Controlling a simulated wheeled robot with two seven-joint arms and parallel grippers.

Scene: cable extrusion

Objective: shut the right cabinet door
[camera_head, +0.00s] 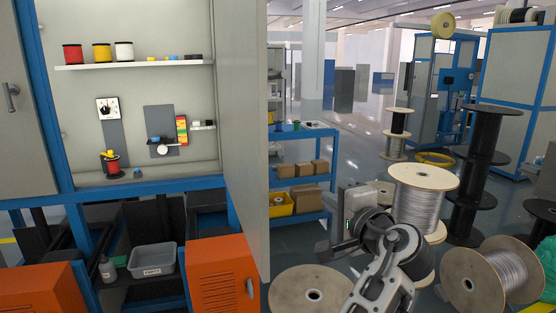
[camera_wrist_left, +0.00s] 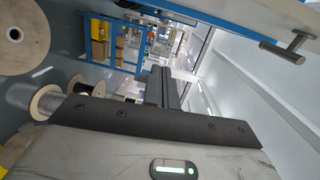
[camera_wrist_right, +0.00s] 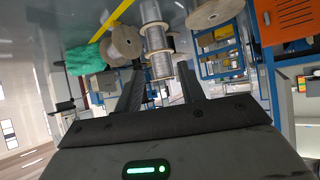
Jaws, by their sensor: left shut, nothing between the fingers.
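The right cabinet door (camera_head: 244,130) stands wide open, seen nearly edge-on in the head view, swung out toward me from the cabinet (camera_head: 140,120). In the left wrist view a light panel with a bar handle (camera_wrist_left: 288,48) lies at the upper right; it appears to be this door's outer face. My left gripper (camera_head: 335,240) is to the right of the door in the head view, apart from it. Its fingers (camera_wrist_left: 160,85) are together and empty. My right gripper (camera_wrist_right: 160,80) shows only in its own wrist view, fingers apart with nothing between them.
The left cabinet door (camera_head: 25,110) is at the far left. Spools stand on the cabinet shelf (camera_head: 135,65). An orange box (camera_head: 222,270) stands below the open door. A blue cart (camera_head: 300,165) is behind it. Large cable spools (camera_head: 490,275) crowd the floor at right.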

